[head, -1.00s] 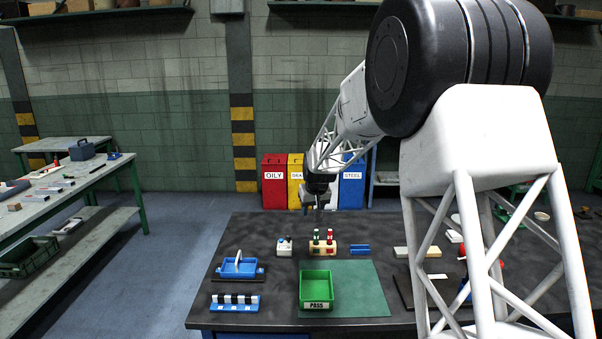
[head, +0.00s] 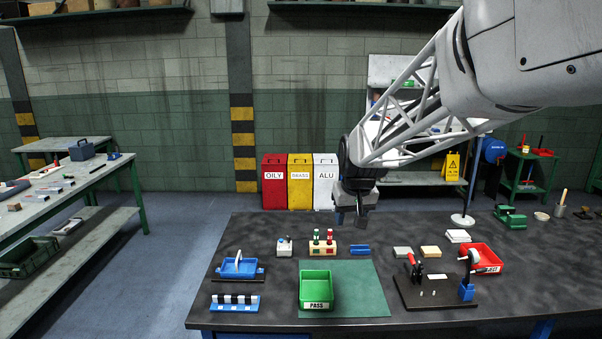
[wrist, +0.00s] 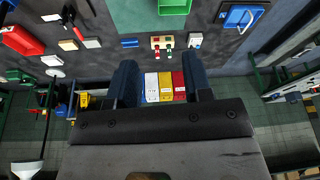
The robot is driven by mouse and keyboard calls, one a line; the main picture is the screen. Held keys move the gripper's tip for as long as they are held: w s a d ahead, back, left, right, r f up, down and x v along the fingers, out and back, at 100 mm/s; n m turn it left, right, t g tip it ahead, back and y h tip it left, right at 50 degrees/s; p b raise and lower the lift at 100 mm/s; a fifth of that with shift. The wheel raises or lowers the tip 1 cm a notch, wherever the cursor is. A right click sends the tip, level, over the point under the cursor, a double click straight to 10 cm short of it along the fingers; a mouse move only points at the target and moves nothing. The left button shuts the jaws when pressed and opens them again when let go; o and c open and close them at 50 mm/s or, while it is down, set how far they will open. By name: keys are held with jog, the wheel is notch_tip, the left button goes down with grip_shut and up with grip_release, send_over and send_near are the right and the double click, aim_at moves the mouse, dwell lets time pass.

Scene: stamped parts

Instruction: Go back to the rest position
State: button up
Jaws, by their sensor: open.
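My gripper (head: 352,216) hangs in the air over the far part of the dark workbench (head: 250,227), above and to the right of the wooden block with small bottles. In the wrist view the two fingers of my gripper (wrist: 163,84) stand apart with nothing between them. My gripper is open and touches nothing.
On the bench stand a green PASS bin (head: 316,290) on a green mat (head: 362,290), a blue tray (head: 240,268), a wooden block with bottles (head: 322,248), a dark board with a red-handled clamp (head: 416,270) and a red bin (head: 484,258). Bins (head: 300,182) stand behind.

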jog(key=s+d+f, duration=0.1)
jog(key=s+d, duration=0.1)
jog(key=s, duration=1)
jog(key=s+d+f+m, duration=0.1)
jog(key=s+d, duration=0.1)
jog(key=s, duration=1)
jog(key=s+d+f+m, duration=0.1)
jog(key=s+d, duration=0.1)
jog(key=s, duration=1)
jog(key=shift+d+f+g+h, duration=0.25)
jog(key=shift+g+h, duration=0.15)
